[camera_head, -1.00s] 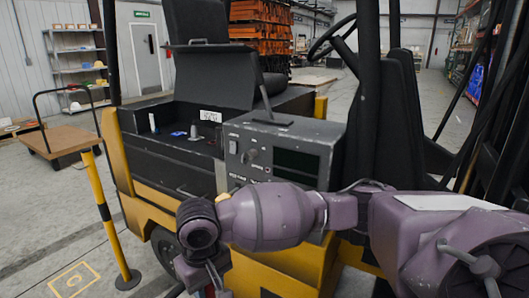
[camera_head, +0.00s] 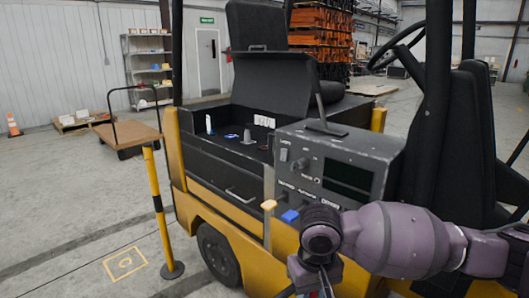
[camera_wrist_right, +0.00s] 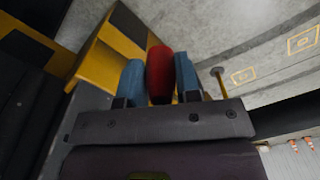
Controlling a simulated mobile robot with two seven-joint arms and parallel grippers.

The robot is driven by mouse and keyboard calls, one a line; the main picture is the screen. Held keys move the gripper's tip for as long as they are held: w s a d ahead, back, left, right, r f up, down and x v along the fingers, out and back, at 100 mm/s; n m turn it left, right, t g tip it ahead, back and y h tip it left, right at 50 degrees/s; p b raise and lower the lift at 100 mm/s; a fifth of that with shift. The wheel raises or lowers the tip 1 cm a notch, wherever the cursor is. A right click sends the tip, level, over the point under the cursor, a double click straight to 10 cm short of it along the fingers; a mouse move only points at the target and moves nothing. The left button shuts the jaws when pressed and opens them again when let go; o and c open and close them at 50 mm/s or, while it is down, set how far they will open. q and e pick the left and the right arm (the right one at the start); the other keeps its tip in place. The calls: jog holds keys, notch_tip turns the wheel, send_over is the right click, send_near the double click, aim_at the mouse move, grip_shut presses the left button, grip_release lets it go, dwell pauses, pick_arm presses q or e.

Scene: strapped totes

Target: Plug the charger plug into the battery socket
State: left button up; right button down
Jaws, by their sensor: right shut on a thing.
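My right gripper (camera_wrist_right: 158,80) is shut on a red charger plug (camera_wrist_right: 159,72), held between its two blue fingers. In the head view, my right arm comes in from the right and its hand hangs at the bottom edge, in front of the yellow truck (camera_head: 232,248). Inside are a blue part (camera_head: 231,136), a grey part (camera_head: 247,138) and a white label (camera_head: 264,121); I cannot tell which part is the socket. My left gripper is out of view.
A grey control box (camera_head: 345,165) with a dark screen stands beside the compartment, close behind my right arm. A yellow-black post (camera_head: 160,215) stands at left. A flat cart (camera_head: 128,135) and shelves (camera_head: 148,68) are farther back. The floor at left is mostly clear.

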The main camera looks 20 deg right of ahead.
jog(key=a, duration=1.3)
jog(key=shift+a, duration=0.4)
jog(key=shift+d, duration=0.15)
